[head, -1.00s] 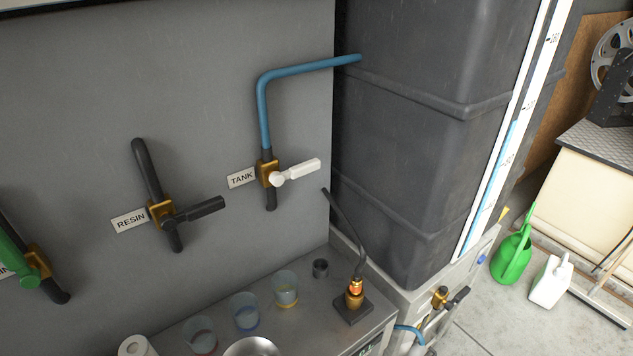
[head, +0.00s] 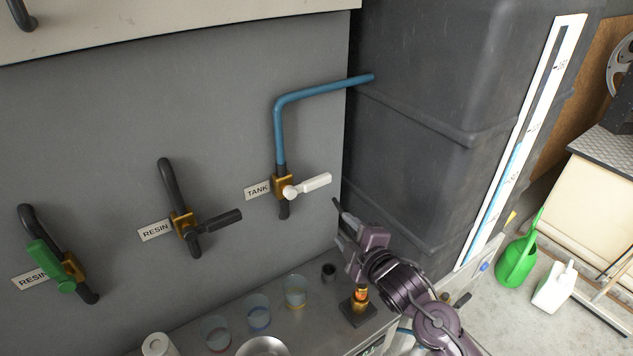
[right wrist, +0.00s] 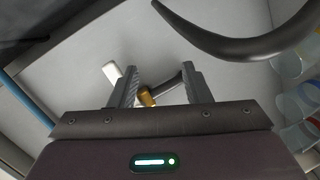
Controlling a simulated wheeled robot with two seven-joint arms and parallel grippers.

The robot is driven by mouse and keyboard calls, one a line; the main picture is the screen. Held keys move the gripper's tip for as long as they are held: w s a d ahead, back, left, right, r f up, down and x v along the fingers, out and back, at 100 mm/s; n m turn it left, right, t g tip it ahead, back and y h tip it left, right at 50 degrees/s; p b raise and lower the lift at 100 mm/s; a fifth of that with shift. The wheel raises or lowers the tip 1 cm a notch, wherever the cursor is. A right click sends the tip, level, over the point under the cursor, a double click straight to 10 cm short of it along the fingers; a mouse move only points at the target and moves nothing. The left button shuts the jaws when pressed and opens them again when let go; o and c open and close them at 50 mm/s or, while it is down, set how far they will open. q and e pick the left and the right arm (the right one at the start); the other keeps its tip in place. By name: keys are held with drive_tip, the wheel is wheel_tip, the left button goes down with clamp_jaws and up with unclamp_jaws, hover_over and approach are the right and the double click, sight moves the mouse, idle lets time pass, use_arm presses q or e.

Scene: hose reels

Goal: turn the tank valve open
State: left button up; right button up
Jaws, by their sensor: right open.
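The tank valve (head: 283,187) is a brass body on the grey wall, with a white lever (head: 311,187) pointing right and slightly up. A TANK label (head: 257,190) is at its left and a blue pipe (head: 280,135) rises above it. My right gripper (head: 345,231) is open and empty, below and right of the lever, apart from it. In the right wrist view, a brass body (right wrist: 147,97) shows beyond the open fingers; a white piece (right wrist: 111,72), seemingly the lever, lies beside the left finger. My left gripper is not in view.
Two resin valves, one with a black lever (head: 216,225) and one with a green lever (head: 50,265), are to the left. A curved dark spout (right wrist: 240,45) is close to my right gripper. Cups (head: 258,311) stand on the counter below. The dark tank (head: 430,110) is at the right.

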sight(319, 184)
drive_tip(key=w+a+r+n+y, duration=0.1)
drive_tip(key=w+a+r+n, duration=0.1)
drive_tip(key=w+a+r+n+y+p, duration=0.1)
drive_tip(key=w+a+r+n, duration=0.1)
drive_tip(key=w, duration=0.1)
drive_tip(key=w+a+r+n+t+y+p, duration=0.1)
drive_tip(key=w+a+r+n, duration=0.1)
drive_tip(key=w, duration=0.1)
drive_tip(key=shift+r, duration=0.35)
drive_tip(key=shift+w+a+f+p, duration=0.1)
drive_tip(key=shift+w+a+p, duration=0.3)
drive_tip(key=shift+w, duration=0.25)
clamp_jaws()
